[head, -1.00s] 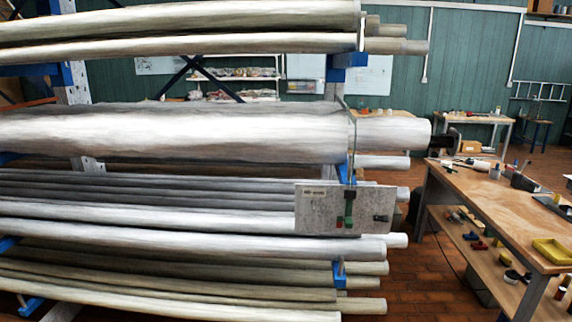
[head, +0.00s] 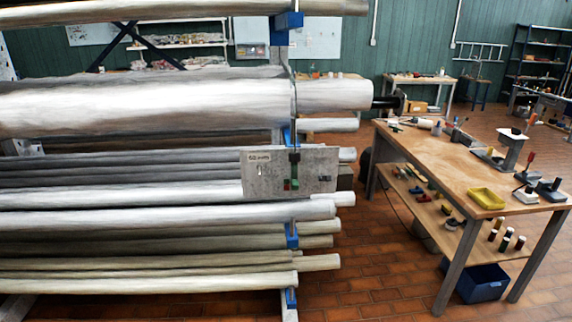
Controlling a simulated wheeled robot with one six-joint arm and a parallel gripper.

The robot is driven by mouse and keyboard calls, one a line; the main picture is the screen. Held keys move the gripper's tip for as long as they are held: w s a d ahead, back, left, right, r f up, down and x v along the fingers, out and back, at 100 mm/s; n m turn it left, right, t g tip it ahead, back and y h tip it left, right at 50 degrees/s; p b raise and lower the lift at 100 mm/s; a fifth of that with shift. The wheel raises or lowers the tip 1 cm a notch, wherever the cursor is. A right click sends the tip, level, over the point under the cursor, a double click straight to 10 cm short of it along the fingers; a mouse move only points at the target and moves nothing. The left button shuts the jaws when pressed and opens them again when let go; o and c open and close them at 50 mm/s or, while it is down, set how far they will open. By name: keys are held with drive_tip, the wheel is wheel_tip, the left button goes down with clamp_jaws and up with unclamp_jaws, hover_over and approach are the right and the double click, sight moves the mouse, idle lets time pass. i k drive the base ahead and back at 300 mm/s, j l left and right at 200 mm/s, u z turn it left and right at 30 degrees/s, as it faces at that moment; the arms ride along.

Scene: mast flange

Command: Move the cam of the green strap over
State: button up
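A thin band rises above the panel across the large pale roll (head: 200,105). My gripper is not in view.
A rack with blue supports (head: 292,236) holds several long pale rolls. A wooden workbench (head: 440,160) with a yellow tray (head: 486,199) and tools stands at the right, a blue bin (head: 482,283) beneath it. Brick floor (head: 385,270) is open between rack and bench.

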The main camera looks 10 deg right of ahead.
sight(327, 177)
drive_tip(key=i+l+z, duration=0.15)
drive_tip(key=i+z, duration=0.15)
drive_tip(key=i, duration=0.25)
drive_tip(key=i+z, duration=0.3)
drive_tip(key=i, duration=0.2)
